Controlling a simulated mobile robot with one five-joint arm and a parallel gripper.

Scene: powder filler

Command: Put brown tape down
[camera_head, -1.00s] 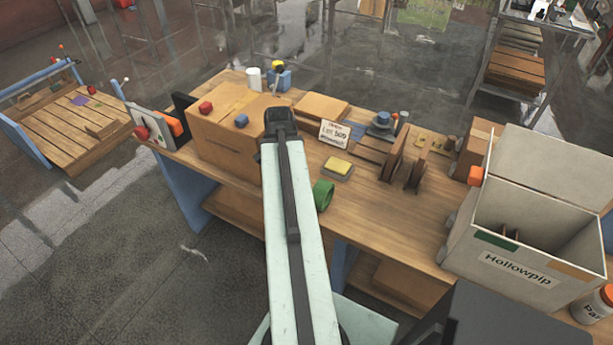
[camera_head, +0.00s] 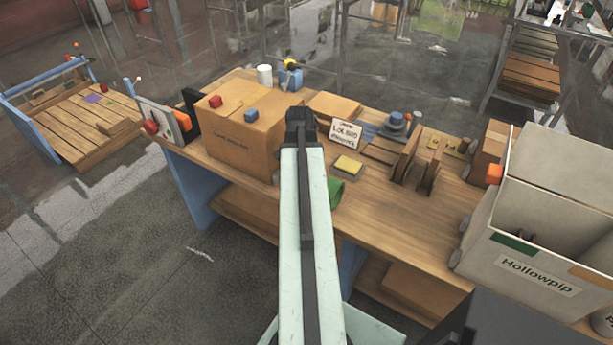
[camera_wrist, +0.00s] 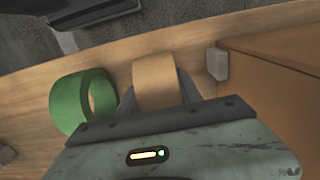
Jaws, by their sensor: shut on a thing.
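The brown tape (camera_wrist: 155,82) is a tan roll held between the fingers of my gripper (camera_wrist: 158,100) in the wrist view. It is over or on the wooden bench top (camera_wrist: 30,135); I cannot tell whether it touches the wood. A green tape roll (camera_wrist: 82,100) stands just left of it, apart from the fingers. In the head view the green roll (camera_head: 336,192) is partly hidden behind my arm. My gripper's fingers and the brown tape are hidden there behind my arm.
A large cardboard box (camera_head: 228,135) stands left of my arm. A yellow-topped pad (camera_head: 348,166) and a lot sign (camera_head: 345,135) are to the right. A grey bin labelled Hollowpip (camera_head: 530,275) stands at the right end. Bare bench (camera_head: 400,225) lies between the pad and bin.

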